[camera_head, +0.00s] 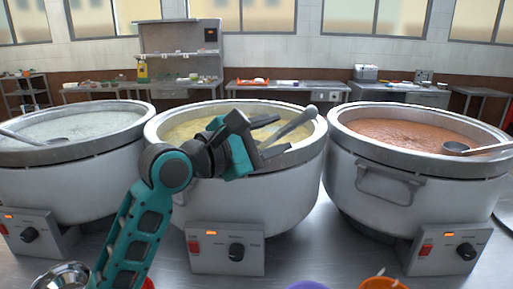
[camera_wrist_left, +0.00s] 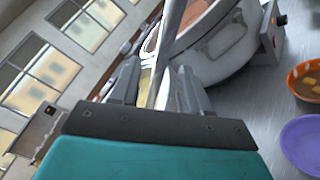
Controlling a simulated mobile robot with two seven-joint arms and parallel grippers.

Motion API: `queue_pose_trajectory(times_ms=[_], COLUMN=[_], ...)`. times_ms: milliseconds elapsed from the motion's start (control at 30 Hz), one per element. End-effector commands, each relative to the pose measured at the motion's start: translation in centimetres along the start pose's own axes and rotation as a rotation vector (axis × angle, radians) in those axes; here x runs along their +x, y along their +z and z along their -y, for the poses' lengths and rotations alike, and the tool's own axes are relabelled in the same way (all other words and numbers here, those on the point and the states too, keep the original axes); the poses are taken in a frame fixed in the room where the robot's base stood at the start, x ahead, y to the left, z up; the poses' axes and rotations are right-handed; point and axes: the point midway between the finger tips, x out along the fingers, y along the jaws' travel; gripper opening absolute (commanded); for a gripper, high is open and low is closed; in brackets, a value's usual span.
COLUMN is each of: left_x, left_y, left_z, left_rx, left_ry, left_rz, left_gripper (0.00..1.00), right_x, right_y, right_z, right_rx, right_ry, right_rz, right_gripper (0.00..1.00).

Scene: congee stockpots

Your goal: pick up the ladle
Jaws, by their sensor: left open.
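The ladle (camera_head: 299,122) rests in the middle pot, its grey handle leaning over the right part of the rim. Its bowl end is hidden. My left gripper (camera_head: 280,136) is open above the middle pot (camera_head: 245,198), close to the handle. In the left wrist view the handle (camera_wrist_left: 168,55) passes between the two open fingers (camera_wrist_left: 155,85); I cannot tell if either finger touches it. My right gripper is not in view.
The left pot (camera_head: 70,180) holds pale congee and another ladle (camera_head: 28,138). The right pot (camera_head: 350,180) holds reddish congee and a ladle (camera_head: 458,148). A metal bowl (camera_head: 62,276), a purple bowl (camera_head: 307,285) and an orange bowl (camera_head: 382,284) stand in front.

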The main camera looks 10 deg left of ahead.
Motion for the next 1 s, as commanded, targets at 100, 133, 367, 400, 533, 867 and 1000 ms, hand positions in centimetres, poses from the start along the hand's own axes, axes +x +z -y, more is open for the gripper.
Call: queue_pose_trajectory(times_ms=[100, 133, 367, 400, 533, 867, 1000], left_x=[1.8, 2.2, 3.1, 3.0, 3.0, 3.0, 3.0], left_y=[0.0, 0.0, 0.0, 0.0, 0.0, 0.0, -0.1], left_z=[-0.1, -0.1, 0.0, 0.0, 0.0, 0.0, 0.0], left_rx=[0.000, 0.000, 0.000, 0.000, 0.000, 0.000, 0.000], left_ry=[-0.001, -0.001, 0.000, 0.000, 0.000, 0.000, 0.000], left_rz=[-0.001, -0.001, -0.001, -0.001, -0.001, -0.001, -0.002], left_gripper=[0.46, 0.46, 0.46, 0.46, 0.41, 0.10, 0.00], right_x=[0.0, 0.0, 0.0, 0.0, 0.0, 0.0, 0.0], right_y=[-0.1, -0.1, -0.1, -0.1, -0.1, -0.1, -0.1], right_z=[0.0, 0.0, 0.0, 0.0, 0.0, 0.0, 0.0], right_rx=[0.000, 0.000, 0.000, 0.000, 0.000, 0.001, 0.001], right_ry=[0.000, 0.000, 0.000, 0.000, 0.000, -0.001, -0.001], right_rz=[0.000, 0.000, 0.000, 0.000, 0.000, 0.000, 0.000], right_gripper=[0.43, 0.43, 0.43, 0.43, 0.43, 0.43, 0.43])
